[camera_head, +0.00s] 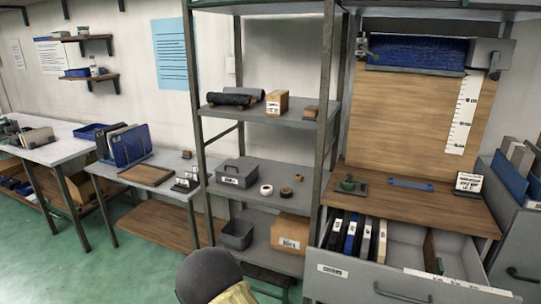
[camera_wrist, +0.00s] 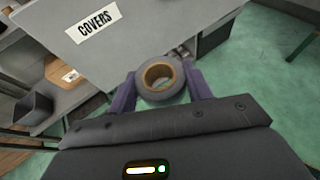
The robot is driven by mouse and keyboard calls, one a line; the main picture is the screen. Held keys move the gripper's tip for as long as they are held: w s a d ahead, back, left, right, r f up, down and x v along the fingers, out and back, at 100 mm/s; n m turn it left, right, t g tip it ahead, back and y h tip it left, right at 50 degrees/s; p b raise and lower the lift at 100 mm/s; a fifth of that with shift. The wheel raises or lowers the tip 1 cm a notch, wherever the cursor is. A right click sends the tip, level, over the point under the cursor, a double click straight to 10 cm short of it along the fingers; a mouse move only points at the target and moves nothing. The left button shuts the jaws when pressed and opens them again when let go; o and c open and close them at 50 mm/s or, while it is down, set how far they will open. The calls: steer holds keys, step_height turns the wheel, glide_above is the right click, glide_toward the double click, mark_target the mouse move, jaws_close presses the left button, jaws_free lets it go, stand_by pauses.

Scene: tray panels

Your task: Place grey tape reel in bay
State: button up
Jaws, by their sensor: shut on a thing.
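The grey tape reel (camera_wrist: 160,97) has a tan core and shows in the wrist view. My gripper (camera_wrist: 161,85) is shut on it, with a purple finger on each side of the reel. The reel's open hole faces the wrist camera. My gripper and this reel cannot be made out in the head view. The head view shows an open grey drawer (camera_head: 400,288) at the lower right, with upright folders and dividers inside. I cannot tell which space is the bay.
A grey panel (camera_wrist: 75,45) labelled COVERS lies beyond the reel. The middle rack's shelf (camera_head: 245,195) holds a pale tape reel (camera_head: 266,190), a brown reel (camera_head: 286,192) and a grey box (camera_head: 238,172). A dark rounded shape (camera_head: 208,275) stands at the bottom edge.

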steer(key=w+r+n+t+y, duration=0.3)
steer(key=w+n+t+y, duration=0.1)
steer(key=w+n+y, duration=0.35)
steer(key=s+r+m+h+p, duration=0.2)
steer(key=s+p, duration=0.5)
steer(key=p, duration=0.5)
steer(key=shift+s+r+m+g+h, duration=0.35)
steer(key=shift+m+h, duration=0.2)
steer(key=shift+h, duration=0.2)
steer(key=shift+w, duration=0.1)
steer(key=f+n+y, duration=0.1)
steer(key=n+y, duration=0.1)
steer(key=w+f+n+t+y, duration=0.1)
steer(key=f+n+y, duration=0.2)
steer(key=f+y, duration=0.1)
steer(key=shift+w+n+t+y, duration=0.25)
steer(key=shift+n+t+y, duration=0.05)
steer(key=shift+n+t, duration=0.1)
